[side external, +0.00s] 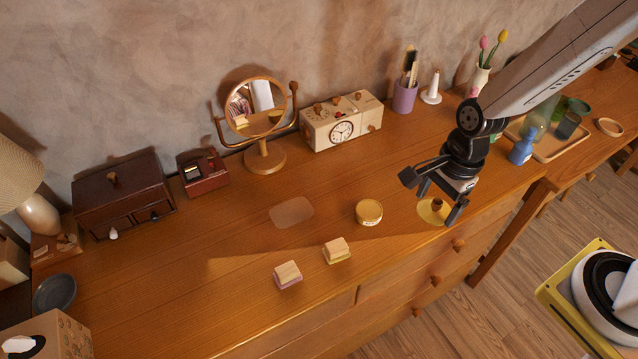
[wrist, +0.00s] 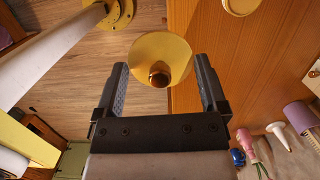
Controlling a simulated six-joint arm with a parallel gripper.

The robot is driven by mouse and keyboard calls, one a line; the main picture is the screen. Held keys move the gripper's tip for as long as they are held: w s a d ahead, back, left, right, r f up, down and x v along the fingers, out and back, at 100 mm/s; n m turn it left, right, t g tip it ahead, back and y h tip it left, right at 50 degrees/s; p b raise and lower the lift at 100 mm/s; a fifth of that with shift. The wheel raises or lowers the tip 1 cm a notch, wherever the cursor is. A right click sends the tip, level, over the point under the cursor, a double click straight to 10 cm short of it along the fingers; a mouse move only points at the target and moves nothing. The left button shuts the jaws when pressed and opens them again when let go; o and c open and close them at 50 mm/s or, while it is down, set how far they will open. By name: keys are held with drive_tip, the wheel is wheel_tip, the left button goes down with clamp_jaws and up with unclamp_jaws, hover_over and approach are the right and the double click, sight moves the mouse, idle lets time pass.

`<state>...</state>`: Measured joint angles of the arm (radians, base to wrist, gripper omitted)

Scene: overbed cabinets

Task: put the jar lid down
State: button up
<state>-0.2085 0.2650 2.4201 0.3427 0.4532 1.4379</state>
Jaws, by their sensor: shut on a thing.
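The jar lid (side external: 428,214) is a flat yellow disc with a small brown knob. My gripper (side external: 440,207) points down and is shut on it.
A pale flat pad (side external: 291,212) lies left of the jar. Two small blocks (side external: 288,274) (side external: 336,250) sit near the front. A mirror (side external: 264,155), a clock box (side external: 341,123) and a purple cup (side external: 405,97) stand at the back. A tray (side external: 548,148) is at right.

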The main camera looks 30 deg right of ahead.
drive_tip(key=shift+w, duration=0.1)
drive_tip(key=w+d+f, duration=0.1)
drive_tip(key=w+f, duration=0.1)
drive_tip(key=w, duration=1)
drive_tip(key=shift+w+f, duration=0.2)
drive_tip(key=shift+f, duration=0.1)
drive_tip(key=shift+w, duration=0.1)
drive_tip(key=w+f, duration=0.3)
drive_tip(key=w, duration=0.1)
drive_tip(key=w+a+f, duration=0.1)
drive_tip(key=w+f, duration=0.2)
drive_tip(key=w, duration=0.1)
drive_tip(key=w+f, duration=0.3)
drive_tip(key=w, duration=0.2)
drive_tip(key=shift+a+f, duration=0.15)
drive_tip(key=shift+a, duration=0.25)
drive_tip(key=shift+w+f, duration=0.1)
